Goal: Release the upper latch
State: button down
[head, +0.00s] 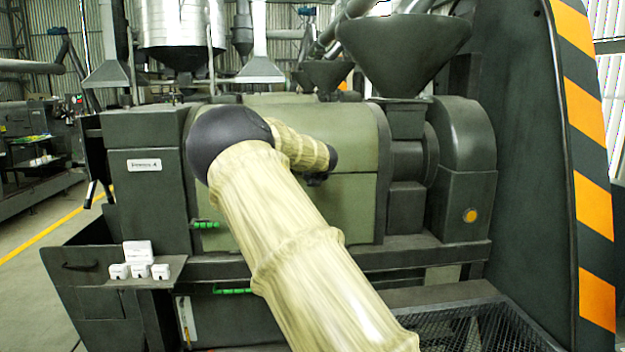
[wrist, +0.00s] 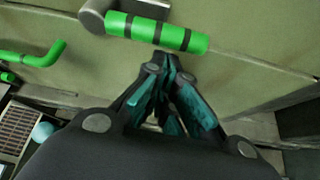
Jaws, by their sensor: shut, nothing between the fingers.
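A green latch handle with black bands (wrist: 157,33) is fixed to a grey round pivot (wrist: 105,14) on the olive machine panel, at the top of the wrist view. My gripper (wrist: 168,95) is shut and empty, its fingers just below this handle in the picture. I cannot tell whether they touch it. A second green handle (wrist: 35,55), bent at its end, is at the left. In the head view, one green handle (head: 206,225) shows on the press front and another green bar (head: 233,290) lower down.
The olive press housing (head: 355,205) fills the space behind my arm. A small shelf (head: 150,281) with white boxes juts out at the left. A metal grate (head: 470,330) lies at the lower right, beside a striped guard (head: 582,110).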

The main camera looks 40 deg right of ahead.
jog(key=s+a+r+b, duration=0.1)
jog(key=s+a+b, duration=0.3)
jog(key=s, duration=0.4)
jog(key=shift+a+r+b, duration=0.15)
jog(key=shift+r+b, duration=0.2)
jog(key=shift+b, duration=0.1)
jog(key=shift+r, duration=0.15)
